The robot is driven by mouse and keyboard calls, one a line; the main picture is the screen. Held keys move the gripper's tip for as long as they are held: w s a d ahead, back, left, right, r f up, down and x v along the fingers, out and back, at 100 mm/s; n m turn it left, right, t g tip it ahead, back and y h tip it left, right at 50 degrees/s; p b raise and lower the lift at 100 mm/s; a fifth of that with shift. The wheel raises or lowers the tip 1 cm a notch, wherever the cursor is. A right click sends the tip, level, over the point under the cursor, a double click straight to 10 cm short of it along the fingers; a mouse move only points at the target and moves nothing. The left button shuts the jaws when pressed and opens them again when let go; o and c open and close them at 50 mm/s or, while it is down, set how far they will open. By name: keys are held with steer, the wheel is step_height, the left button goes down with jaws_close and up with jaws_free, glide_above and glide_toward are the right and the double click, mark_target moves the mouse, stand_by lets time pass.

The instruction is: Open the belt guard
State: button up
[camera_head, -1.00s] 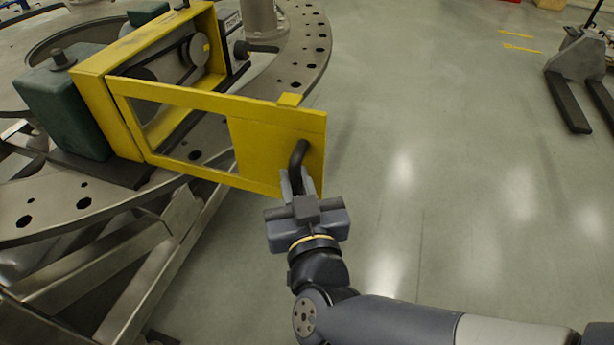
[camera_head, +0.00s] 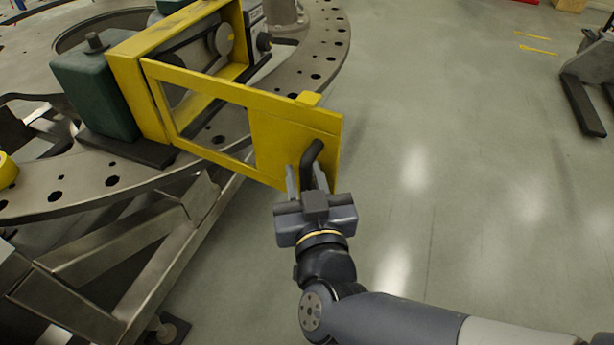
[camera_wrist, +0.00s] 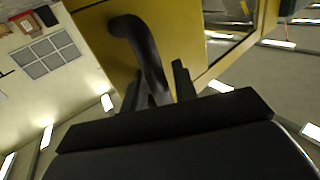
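The yellow belt guard door (camera_head: 275,140) is a framed panel with a window. It stands swung out from the yellow guard housing (camera_head: 125,80), hinged on its left side. Its black bent handle (camera_head: 310,155) is near the free right end, and it also shows in the wrist view (camera_wrist: 140,40). My gripper (camera_head: 307,178) is at the handle's lower end, with one finger on each side of it. In the wrist view the fingers (camera_wrist: 156,85) stand apart, with narrow gaps seen beside the handle. The handle's tip is partly hidden by my gripper.
Belt pulleys (camera_head: 222,40) show inside the housing. A green motor block (camera_head: 95,95) sits left of it on the large perforated ring plate (camera_head: 110,183). Open floor (camera_head: 450,200) lies to the right. A pallet jack (camera_head: 585,85) stands at the far right.

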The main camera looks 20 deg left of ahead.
steer(key=shift+o, duration=0.7)
steer(key=shift+d+f, duration=0.1)
steer(key=p+v, duration=0.1)
steer(key=v, duration=0.9)
steer(key=shift+s+p, duration=0.35)
steer(key=shift+p, duration=0.05)
steer(key=shift+d, duration=0.2)
steer(key=shift+b+x, duration=0.9)
steer(key=shift+x, duration=4.4)
steer(key=shift+d, duration=0.1)
